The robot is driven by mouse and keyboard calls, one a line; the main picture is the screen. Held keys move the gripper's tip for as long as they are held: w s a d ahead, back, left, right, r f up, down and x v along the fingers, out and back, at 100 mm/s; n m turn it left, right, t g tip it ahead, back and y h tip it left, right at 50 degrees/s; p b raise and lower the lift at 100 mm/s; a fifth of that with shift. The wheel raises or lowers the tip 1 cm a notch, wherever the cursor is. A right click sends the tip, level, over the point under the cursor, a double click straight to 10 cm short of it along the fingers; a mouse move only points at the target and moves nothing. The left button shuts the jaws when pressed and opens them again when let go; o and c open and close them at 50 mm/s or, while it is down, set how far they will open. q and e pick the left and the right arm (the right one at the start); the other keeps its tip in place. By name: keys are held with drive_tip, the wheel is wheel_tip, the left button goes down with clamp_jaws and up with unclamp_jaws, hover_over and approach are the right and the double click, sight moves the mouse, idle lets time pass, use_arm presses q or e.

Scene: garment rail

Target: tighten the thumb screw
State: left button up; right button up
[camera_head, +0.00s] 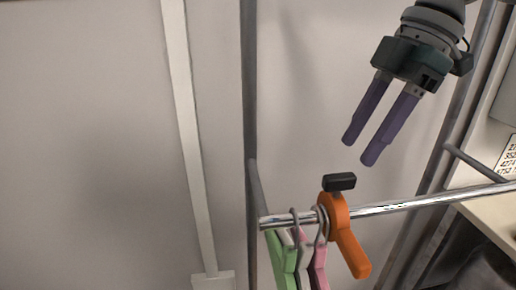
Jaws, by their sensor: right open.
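The thumb screw (340,182) has a small black head and sits on top of an orange clamp (347,240). The clamp is around the chrome rail (420,202) near its left end, and its orange arm hangs down to the right. My right gripper (357,151) comes in from the top right with two purple fingers. It is open and empty, above and slightly right of the thumb screw, and apart from it. My left gripper is not in view.
Several hangers (296,245) with green, white and pink parts hang on the rail just left of the clamp. A grey upright post (249,120) stands behind the rail's left end. At the right are more grey tubes and a white label (507,158).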

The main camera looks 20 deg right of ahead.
sight(341, 176)
drive_tip(key=x, duration=0.6)
drive_tip(key=shift+a+f, duration=0.15)
drive_tip(key=shift+f, duration=0.25)
drive_tip(key=shift+c, duration=0.3)
clamp_jaws()
